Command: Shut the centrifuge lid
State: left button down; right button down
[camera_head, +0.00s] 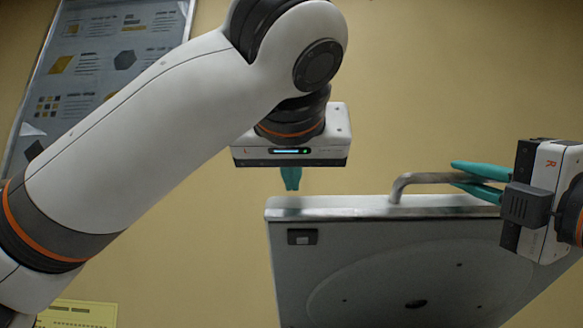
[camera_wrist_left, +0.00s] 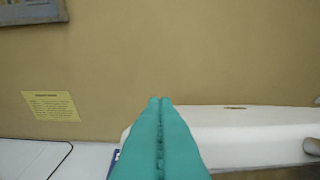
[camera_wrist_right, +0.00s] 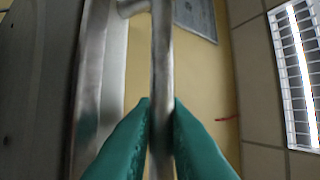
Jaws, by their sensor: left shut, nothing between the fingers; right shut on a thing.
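The centrifuge lid (camera_head: 400,270) stands raised and open in the head view, its inner side with a round recess facing me. A bent metal handle (camera_head: 425,178) runs along its top edge. My right gripper (camera_head: 478,182) is shut on this handle; the bar (camera_wrist_right: 161,90) passes between its fingers in the right wrist view. My left gripper (camera_head: 290,180) is shut and empty, pointing down just above and beside the lid's top left corner. In the left wrist view its fingers (camera_wrist_left: 160,105) are together, with the pale lid edge (camera_wrist_left: 235,120) to their right. The centrifuge body is out of view.
A poster (camera_head: 95,65) hangs on the tan wall behind. A yellow notice (camera_head: 78,313) shows at lower left and in the left wrist view (camera_wrist_left: 50,106). A white surface with a dark cable (camera_wrist_left: 30,158) lies below it. A ceiling light (camera_wrist_right: 297,75) shows in the right wrist view.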

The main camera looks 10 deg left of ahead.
aim_at(294, 201)
pick_arm(q)
jog(key=shift+s+d+f, duration=0.1)
jog(key=shift+s+f, duration=0.1)
jog(key=shift+f, duration=0.2)
jog(key=shift+s+d+f+t, duration=0.4)
jog(key=shift+s+f, duration=0.05)
jog(key=shift+f, duration=0.2)
pick_arm(e)
jog(key=shift+d, duration=0.3)
pick_arm(q)
jog(key=shift+s+d+f, duration=0.1)
jog(key=shift+s+f, duration=0.15)
jog(key=shift+f, duration=0.15)
pick_arm(e)
jog(key=shift+r, duration=0.15)
pick_arm(q)
jog(key=shift+f, duration=0.1)
pick_arm(e)
jog(key=c, duration=1.8)
grip_release()
jog(key=shift+s+r, duration=0.1)
pick_arm(q)
jog(key=shift+s+a, duration=0.15)
jog(key=shift+a, duration=0.1)
pick_arm(e)
jog(key=o, duration=0.3)
jog(key=shift+s+a, duration=0.2)
jog(key=shift+o, duration=0.2)
